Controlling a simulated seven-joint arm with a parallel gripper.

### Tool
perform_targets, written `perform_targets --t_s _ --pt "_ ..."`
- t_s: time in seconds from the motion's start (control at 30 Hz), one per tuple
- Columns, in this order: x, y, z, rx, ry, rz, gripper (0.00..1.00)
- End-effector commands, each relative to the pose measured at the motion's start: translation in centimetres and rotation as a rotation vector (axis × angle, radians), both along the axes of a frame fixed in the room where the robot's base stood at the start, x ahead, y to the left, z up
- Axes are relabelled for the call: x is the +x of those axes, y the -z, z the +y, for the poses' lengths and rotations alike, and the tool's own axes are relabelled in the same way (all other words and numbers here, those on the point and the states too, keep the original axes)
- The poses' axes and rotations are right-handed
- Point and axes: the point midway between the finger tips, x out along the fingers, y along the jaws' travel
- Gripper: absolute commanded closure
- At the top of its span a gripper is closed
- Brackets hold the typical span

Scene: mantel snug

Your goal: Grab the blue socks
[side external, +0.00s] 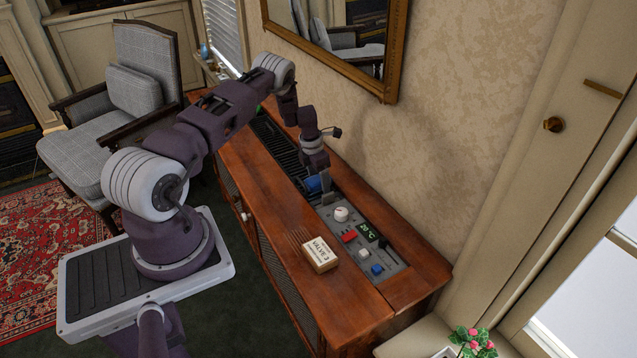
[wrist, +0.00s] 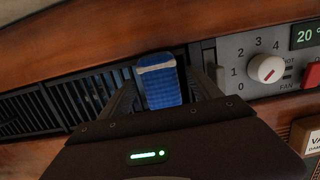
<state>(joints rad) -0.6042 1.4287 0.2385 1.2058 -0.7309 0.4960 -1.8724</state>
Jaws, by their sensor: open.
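The blue socks (wrist: 163,88) show in the wrist view as a ribbed blue bundle with a pale band near the top. They are between the two open fingers of my gripper (wrist: 166,82), at the right end of the black slatted vent. In the side view, the blue socks (side external: 313,184) are partly hidden by my gripper (side external: 319,190), which reaches down over them on the cabinet top. Whether either finger touches the socks I cannot tell.
A grey control panel (side external: 372,233) with a white knob (side external: 341,214), a red button (side external: 349,237) and a blue button (side external: 377,268) lies right beside the socks. A box marked VALVE (side external: 320,255) sits on the wooden cabinet (side external: 262,205). The wall stands close behind.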

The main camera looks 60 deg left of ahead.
Motion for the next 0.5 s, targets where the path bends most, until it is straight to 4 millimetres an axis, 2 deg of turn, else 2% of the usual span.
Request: perform_targets --t_s 0.5 --pt "-0.02 0.43 -0.05 -0.001 0.001 0.001 0.29"
